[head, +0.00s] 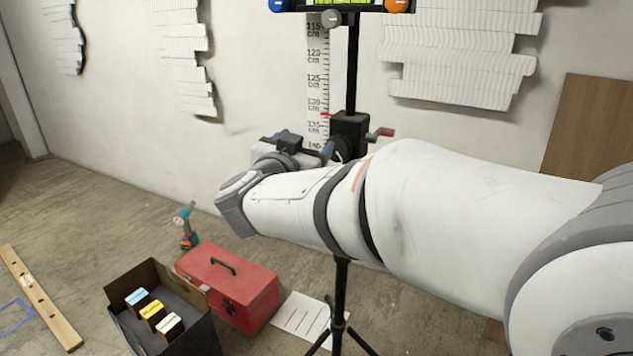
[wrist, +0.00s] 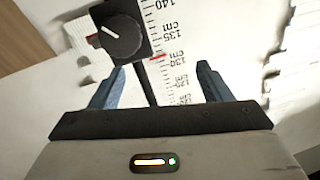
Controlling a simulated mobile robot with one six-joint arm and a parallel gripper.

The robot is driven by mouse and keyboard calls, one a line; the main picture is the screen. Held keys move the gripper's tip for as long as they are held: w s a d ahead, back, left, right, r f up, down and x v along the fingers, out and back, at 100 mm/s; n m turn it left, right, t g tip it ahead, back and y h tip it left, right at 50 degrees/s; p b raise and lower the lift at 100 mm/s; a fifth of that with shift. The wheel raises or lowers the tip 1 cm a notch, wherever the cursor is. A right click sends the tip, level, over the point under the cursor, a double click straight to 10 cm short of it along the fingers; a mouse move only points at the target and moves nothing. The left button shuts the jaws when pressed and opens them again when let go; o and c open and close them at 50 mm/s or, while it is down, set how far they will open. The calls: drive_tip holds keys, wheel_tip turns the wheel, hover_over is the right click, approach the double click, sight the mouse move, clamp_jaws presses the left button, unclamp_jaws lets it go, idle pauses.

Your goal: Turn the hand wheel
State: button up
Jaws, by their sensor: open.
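The hand wheel (wrist: 117,37) is a round black knob with a white mark, on a black block at the upper left of the wrist view. In the head view the block (head: 350,126) sits on a black upright post, and the wheel is partly hidden by my arm. My gripper (wrist: 162,70) is open with two blue-grey fingers, and nothing shows between them. The left fingertip appears just below the wheel in the wrist view; I cannot tell the depth gap. The gripper (head: 307,146) also shows in the head view, beside the block.
A centimetre scale (head: 318,75) runs along the post, with a red pointer (wrist: 158,59) at it. A red toolbox (head: 230,285), a dark open box (head: 165,310) with labelled blocks, a spirit level (head: 38,298) and a drill (head: 187,228) are on the floor. Wall reliefs (head: 455,60) hang behind.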

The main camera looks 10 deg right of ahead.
sight(335, 150)
wheel_tip(335, 150, down, 4)
drive_tip(key=s+d+m+g+h+b, duration=0.1)
drive_tip(key=s+m+g+h+b, duration=0.1)
drive_tip(key=h, duration=0.1)
drive_tip(key=shift+g+h, duration=0.3)
drive_tip(key=b+x, duration=0.2)
drive_tip(key=x, duration=0.4)
drive_tip(key=shift+w+d+r, duration=0.1)
drive_tip(key=shift+w+d, duration=0.05)
drive_tip(key=shift+d, duration=0.2)
drive_tip(key=shift+w+d+r, duration=0.1)
drive_tip(key=shift+w+d, duration=0.25)
drive_tip(key=shift+w, duration=0.05)
drive_tip(key=c, duration=1)
drive_tip(key=shift+r+m, duration=0.1)
drive_tip(key=shift+m, duration=0.3)
